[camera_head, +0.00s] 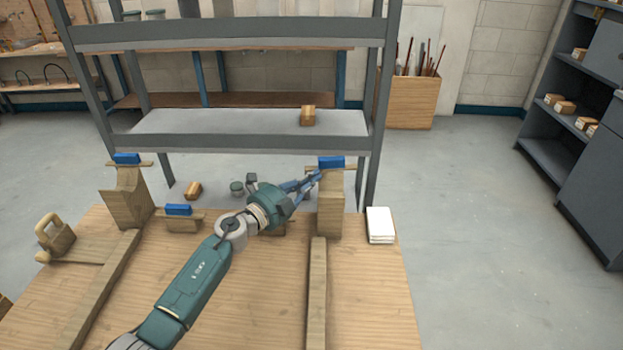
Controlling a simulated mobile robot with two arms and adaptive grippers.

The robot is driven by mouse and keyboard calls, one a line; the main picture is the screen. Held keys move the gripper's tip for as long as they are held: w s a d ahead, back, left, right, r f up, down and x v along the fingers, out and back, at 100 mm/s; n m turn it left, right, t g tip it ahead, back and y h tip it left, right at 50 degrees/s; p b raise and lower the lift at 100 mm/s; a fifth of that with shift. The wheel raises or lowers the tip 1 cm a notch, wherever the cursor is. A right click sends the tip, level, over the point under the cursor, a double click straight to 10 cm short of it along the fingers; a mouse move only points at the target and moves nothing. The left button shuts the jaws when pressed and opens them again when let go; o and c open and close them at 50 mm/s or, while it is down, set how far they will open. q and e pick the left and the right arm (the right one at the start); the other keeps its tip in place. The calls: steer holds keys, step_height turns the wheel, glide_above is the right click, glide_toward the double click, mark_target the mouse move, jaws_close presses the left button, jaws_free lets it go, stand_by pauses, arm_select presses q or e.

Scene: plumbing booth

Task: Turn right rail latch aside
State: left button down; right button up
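The right rail latch (331,163) is a blue block on a thin wooden bar atop the right wooden post (330,212). The right rail (317,292) runs from this post toward me. My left gripper (314,179) reaches in from the lower left, with its fingertips just left of and slightly below the blue block. I cannot tell whether they touch the latch or whether the fingers are open or shut. A matching blue latch (126,158) tops the left post (127,202). My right gripper is out of view.
Another blue block (178,210) sits on a low wooden piece between the posts. A wooden plane-like tool (57,238) lies at the left of the table (375,300). A white stack (380,225) lies right of the right post. A grey shelf rack (240,145) stands behind.

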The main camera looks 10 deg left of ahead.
arm_select(q)
steer(key=shift+w+a+m+g+h+b, duration=0.3)
steer(key=shift+w+a+m+h+b, duration=0.25)
steer(key=shift+b, duration=0.7)
steer(key=shift+d, duration=0.1)
